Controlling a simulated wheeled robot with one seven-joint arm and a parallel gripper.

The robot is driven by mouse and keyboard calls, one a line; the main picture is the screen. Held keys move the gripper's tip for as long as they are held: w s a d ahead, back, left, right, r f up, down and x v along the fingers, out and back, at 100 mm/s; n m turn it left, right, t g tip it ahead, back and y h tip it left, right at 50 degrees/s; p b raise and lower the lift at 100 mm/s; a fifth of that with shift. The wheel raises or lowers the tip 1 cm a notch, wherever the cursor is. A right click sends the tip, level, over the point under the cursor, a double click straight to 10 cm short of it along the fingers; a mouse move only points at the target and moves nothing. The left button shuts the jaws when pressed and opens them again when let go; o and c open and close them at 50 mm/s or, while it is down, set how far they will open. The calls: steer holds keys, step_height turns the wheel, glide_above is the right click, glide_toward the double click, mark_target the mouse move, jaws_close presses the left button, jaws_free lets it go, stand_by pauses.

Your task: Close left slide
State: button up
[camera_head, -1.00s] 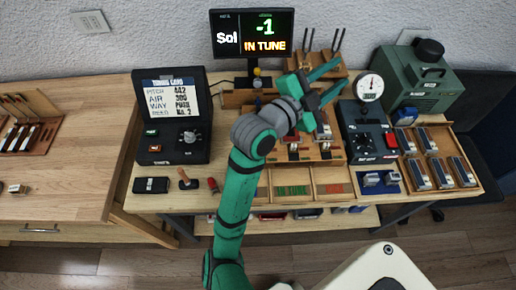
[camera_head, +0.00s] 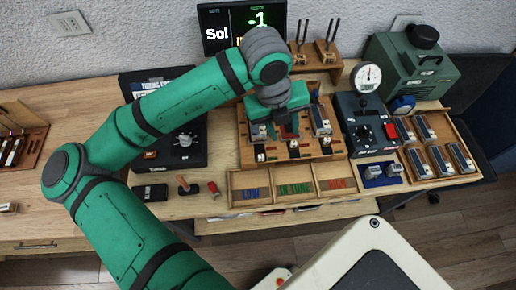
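A wooden fixture (camera_head: 247,163) with three bays stands at the middle of the bench. Its left bay holds a grey-topped metal block (camera_head: 258,132), with a small light-and-dark piece (camera_head: 260,153) in front of it. The right bay holds a similar grey-topped block (camera_head: 320,119). Which part is the left slide, and how far it is open, is too small to tell. My gripper (camera_head: 289,130) points down over the fixture's left and middle part and hides most of the middle bay. Its fingers are dark and small, and I cannot tell their gap or any contact.
Sorting trays (camera_head: 291,188) marked LOW and IN TUNE lie in front of the fixture. A dark gauge box (camera_head: 368,135) stands close on the right. A dark tuning-card console (camera_head: 180,150) stands left, partly behind my arm. A screen (camera_head: 216,32) stands behind.

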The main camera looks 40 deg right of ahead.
mark_target(261, 156)
steer(key=w+a+y, duration=0.2)
steer(key=a+y, duration=0.1)
steer(key=a, duration=0.2)
steer(key=shift+m+t, duration=0.3)
steer(key=shift+m, duration=0.2)
step_height(261, 156, down, 11)
steer(key=shift+w+a+r, duration=0.1)
steer(key=shift+w, duration=0.05)
